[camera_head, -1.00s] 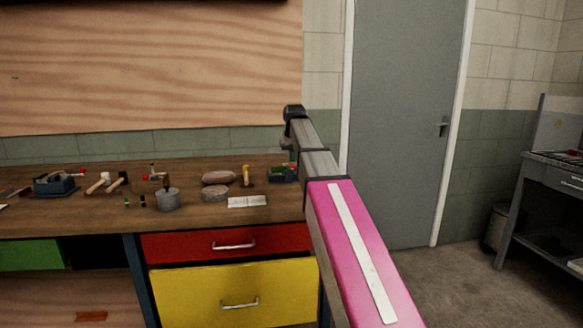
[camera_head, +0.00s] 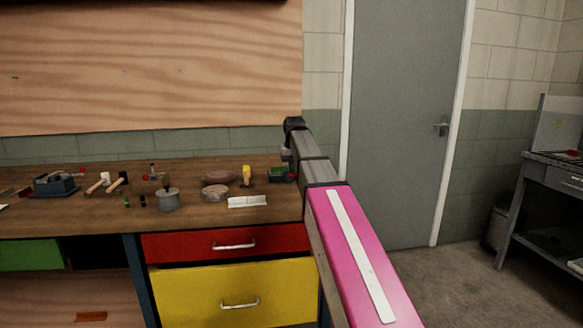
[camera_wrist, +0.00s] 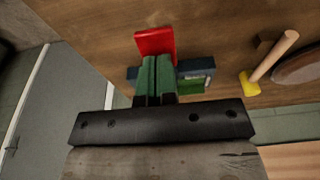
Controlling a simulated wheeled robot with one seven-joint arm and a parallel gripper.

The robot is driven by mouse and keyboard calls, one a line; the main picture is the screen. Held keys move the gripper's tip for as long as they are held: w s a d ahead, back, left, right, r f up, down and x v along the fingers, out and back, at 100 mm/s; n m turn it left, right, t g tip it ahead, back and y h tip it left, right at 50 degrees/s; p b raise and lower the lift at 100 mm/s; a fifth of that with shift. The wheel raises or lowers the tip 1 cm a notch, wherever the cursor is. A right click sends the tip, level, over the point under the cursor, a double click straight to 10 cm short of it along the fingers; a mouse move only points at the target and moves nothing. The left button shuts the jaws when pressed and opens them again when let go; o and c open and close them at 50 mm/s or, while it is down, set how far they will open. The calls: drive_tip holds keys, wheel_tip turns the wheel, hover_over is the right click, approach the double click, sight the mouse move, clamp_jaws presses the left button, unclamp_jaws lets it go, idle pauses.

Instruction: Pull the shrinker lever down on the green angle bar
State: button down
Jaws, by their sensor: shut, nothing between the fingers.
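The shrinker is a small blue tool (camera_wrist: 197,70) on the bench, seen from above in the wrist view. Its flat red lever (camera_wrist: 155,41) shows just beyond my fingertips. The green angle bar (camera_wrist: 190,86) shows at the blue body, to the right of my fingers. My gripper (camera_wrist: 156,60) is shut and empty, its two fingers side by side over the middle of the shrinker and hiding part of it. Whether the fingertips touch the lever I cannot tell. In the head view the shrinker (camera_head: 281,174) is small, at the bench's right end, partly hidden by my arm.
A yellow-headed mallet (camera_wrist: 251,83) and a brown rounded pad (camera_wrist: 297,67) lie right of the shrinker in the wrist view. In the head view, a grey pot (camera_head: 168,201), a white sheet (camera_head: 247,201) and several tools share the bench (camera_head: 70,220). A grey door (camera_head: 405,120) is at the right.

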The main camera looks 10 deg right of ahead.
drive_tip(key=shift+f, duration=1.1)
drive_tip(key=shift+w, duration=0.1)
wheel_tip(320, 180, up, 11)
idle(0.9)
idle(0.6)
drive_tip(key=shift+f, duration=1.75)
drive_tip(key=shift+f, duration=0.15)
idle(1.2)
